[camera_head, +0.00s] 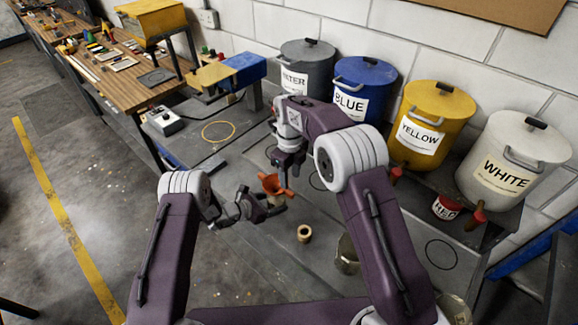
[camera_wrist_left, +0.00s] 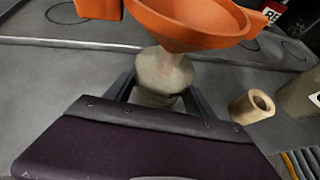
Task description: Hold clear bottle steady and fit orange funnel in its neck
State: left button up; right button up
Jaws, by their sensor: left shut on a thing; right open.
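The orange funnel (camera_head: 271,184) sits upright above the clear bottle, its wide mouth facing up. It also shows in the left wrist view (camera_wrist_left: 190,28), where its pale spout reaches down to the bottle's top and looks to be in the neck. The clear bottle (camera_wrist_left: 165,75) stands between the fingers of my left gripper (camera_wrist_left: 158,98), which is shut on it. In the head view my left gripper (camera_head: 256,211) is low beside the bottle, which is mostly hidden. My right gripper (camera_head: 288,172) is open, just above and right of the funnel, close to its rim.
A tan ring-shaped piece (camera_head: 304,233) stands on the grey bench, right of the bottle. A metal can (camera_head: 346,254) is farther right. Grey, blue (camera_head: 362,88), yellow (camera_head: 432,122) and white (camera_head: 511,158) drums line the back wall. A red-labelled can (camera_head: 447,207) stands below them.

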pick_arm(q)
jog(key=o, duration=1.1)
jog(key=shift+c, duration=0.2)
